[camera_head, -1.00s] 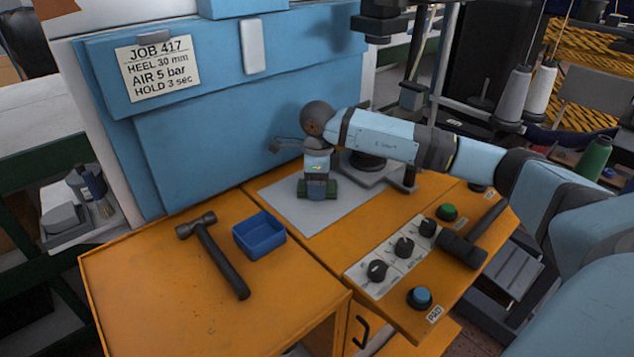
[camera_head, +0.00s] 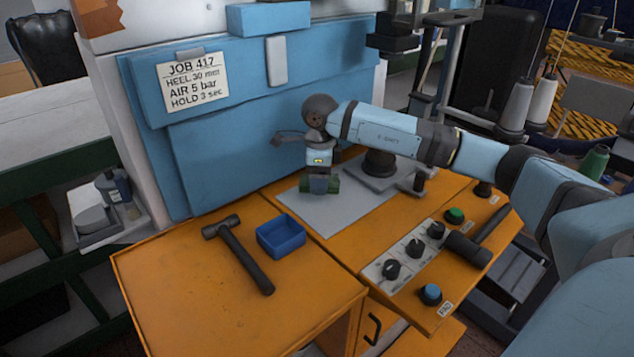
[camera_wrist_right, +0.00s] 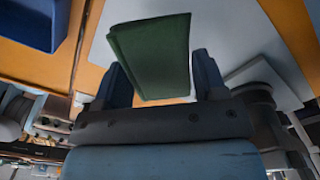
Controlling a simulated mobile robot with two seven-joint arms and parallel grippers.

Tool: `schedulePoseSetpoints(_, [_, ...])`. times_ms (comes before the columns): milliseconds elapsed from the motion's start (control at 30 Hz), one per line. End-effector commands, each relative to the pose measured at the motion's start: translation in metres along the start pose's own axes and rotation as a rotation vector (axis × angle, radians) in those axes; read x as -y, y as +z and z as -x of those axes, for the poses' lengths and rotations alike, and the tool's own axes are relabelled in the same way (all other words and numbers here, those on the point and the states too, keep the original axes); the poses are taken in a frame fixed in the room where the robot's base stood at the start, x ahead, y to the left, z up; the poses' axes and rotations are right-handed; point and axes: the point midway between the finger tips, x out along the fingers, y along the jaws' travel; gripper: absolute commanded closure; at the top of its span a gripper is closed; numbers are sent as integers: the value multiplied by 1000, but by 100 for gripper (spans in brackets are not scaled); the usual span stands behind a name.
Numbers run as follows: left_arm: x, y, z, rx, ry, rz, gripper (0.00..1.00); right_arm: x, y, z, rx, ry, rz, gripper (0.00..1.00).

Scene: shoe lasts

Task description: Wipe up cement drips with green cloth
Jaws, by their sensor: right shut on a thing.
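My right gripper (camera_head: 319,186) is shut on the green cloth (camera_head: 333,186), pointing down over the grey plate (camera_head: 335,214) on the orange bench. The cloth shows as a small folded block sticking out on both sides of the fingers. In the right wrist view the cloth (camera_wrist_right: 150,55) is a dark green folded pad between the two fingers of the right gripper (camera_wrist_right: 162,82), with the pale plate behind it. I cannot tell whether the cloth touches the plate. I cannot make out any cement drips. My left gripper is not in view.
A blue tray (camera_head: 282,238) and a hammer (camera_head: 240,256) lie on the bench left of the plate. A dark post on a base (camera_head: 380,164) stands right of the gripper. Knobs (camera_head: 414,248) and a mallet (camera_head: 470,246) are at the front right. A blue panel (camera_head: 250,150) rises behind.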

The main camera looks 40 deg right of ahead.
Motion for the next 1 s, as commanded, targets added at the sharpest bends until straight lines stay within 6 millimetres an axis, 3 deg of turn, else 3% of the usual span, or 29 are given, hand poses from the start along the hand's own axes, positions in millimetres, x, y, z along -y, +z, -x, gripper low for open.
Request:
schedulePoseSetpoints(300, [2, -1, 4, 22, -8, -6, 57, 5, -6, 28, 0, -1, -5, 54])
schedulePoseSetpoints(1000, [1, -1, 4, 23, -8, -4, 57, 5, -7, 29, 1, -1, -6, 54])
